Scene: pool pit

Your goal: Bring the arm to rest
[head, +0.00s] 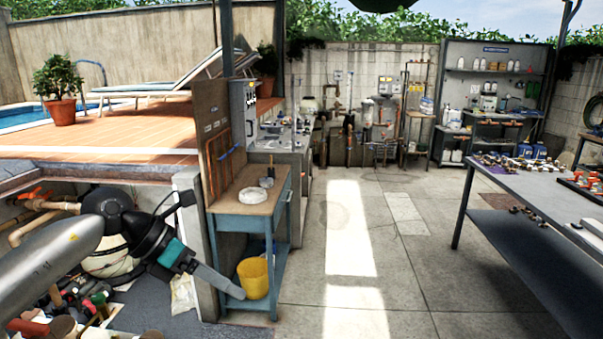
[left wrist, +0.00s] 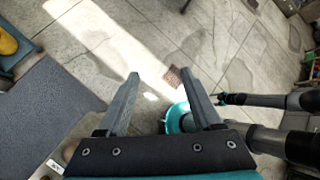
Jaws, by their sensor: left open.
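My left arm comes in from the left in the head view, over the pump pit. My left gripper (head: 236,292), with a teal band behind its fingers, points down and to the right in front of the blue workbench (head: 284,215). In the left wrist view the two fingers of the gripper (left wrist: 162,75) stand wide apart with nothing between them, above the paved floor (left wrist: 140,40). I cannot make out my right gripper in either view.
A yellow bucket (head: 253,277) stands on the workbench's lower shelf, close to the gripper. Pipes and a pump (head: 108,255) fill the pit at left. A long grey table (head: 540,190) with fittings stands at right. The floor between is clear.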

